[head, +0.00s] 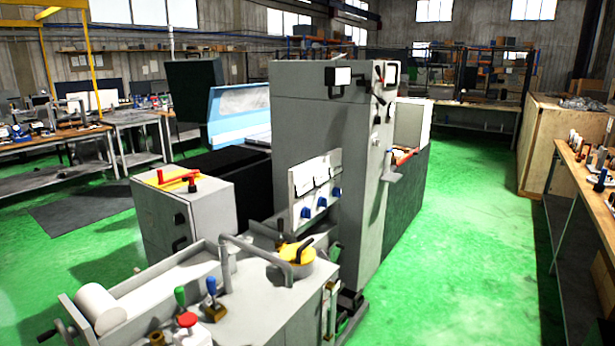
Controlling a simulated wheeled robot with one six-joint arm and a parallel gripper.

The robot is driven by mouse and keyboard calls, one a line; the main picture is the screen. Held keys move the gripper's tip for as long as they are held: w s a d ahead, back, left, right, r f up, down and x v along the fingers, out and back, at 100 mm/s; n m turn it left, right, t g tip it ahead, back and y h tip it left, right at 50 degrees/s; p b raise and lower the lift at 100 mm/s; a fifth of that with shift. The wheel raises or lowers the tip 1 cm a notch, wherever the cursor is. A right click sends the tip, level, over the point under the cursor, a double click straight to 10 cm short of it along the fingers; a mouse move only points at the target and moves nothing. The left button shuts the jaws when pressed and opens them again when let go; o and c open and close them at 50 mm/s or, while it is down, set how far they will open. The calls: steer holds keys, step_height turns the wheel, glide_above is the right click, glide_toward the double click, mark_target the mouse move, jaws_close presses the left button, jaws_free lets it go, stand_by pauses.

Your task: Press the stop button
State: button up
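A red mushroom-shaped button (187,320) sits on a small pale box at the front edge of the nearest grey machine (262,300), low in the head view. It may be the stop button; no label on it can be read. A green-topped lever (180,296) and a blue-topped lever (212,287) stand just behind it. Blue knobs (321,202) show on a panel of the tall grey cabinet (325,120). My gripper is not in the picture.
A grey box with a yellow top and red handles (178,177) stands left of the tall cabinet. Workbenches line the left, and a wooden bench (590,170) stands at the right. Green floor (470,240) is free between the machine and the right bench.

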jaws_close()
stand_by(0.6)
